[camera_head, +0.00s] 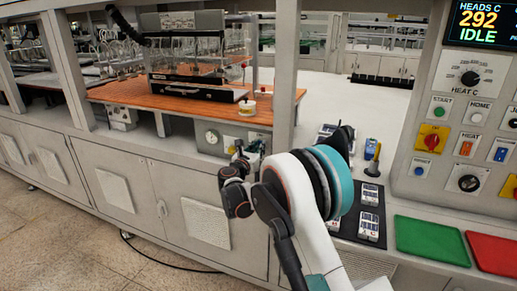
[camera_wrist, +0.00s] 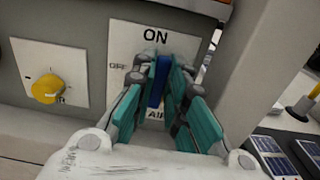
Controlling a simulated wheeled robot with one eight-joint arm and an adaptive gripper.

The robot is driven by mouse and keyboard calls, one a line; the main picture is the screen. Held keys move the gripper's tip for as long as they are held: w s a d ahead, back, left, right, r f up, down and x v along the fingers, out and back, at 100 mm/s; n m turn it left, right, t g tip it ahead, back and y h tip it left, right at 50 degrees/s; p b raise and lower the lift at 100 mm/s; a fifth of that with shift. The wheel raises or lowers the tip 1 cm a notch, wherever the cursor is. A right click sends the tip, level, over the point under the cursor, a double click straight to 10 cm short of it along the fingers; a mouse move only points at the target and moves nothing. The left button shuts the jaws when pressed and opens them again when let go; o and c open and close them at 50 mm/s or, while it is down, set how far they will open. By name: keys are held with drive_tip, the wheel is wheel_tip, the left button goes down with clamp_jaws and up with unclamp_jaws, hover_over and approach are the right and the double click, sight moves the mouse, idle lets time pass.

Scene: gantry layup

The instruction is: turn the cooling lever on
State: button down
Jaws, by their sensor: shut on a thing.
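In the wrist view, a blue lever (camera_wrist: 157,82) stands upright in front of a white plate (camera_wrist: 124,38). The plate reads ON at the top, OFF at the left and what looks like AIR below. The lever points up toward ON. My gripper (camera_wrist: 159,76) has its teal fingers shut on the lever from both sides. In the head view, my gripper (camera_head: 250,150) is at the bench front below the wooden top; the lever is not clearly visible there behind my arm.
A yellow knob (camera_wrist: 47,88) on its own plate is left of the lever. A grey post (camera_wrist: 255,60) rises close on the right. In the head view, a control panel (camera_head: 455,130) reads 292 IDLE, with green (camera_head: 430,240) and red (camera_head: 494,252) mats below it.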

drive_tip(key=c, duration=1.6)
unclamp_jaws()
drive_tip(key=v, duration=1.2)
drive_tip(key=shift+r, duration=0.1)
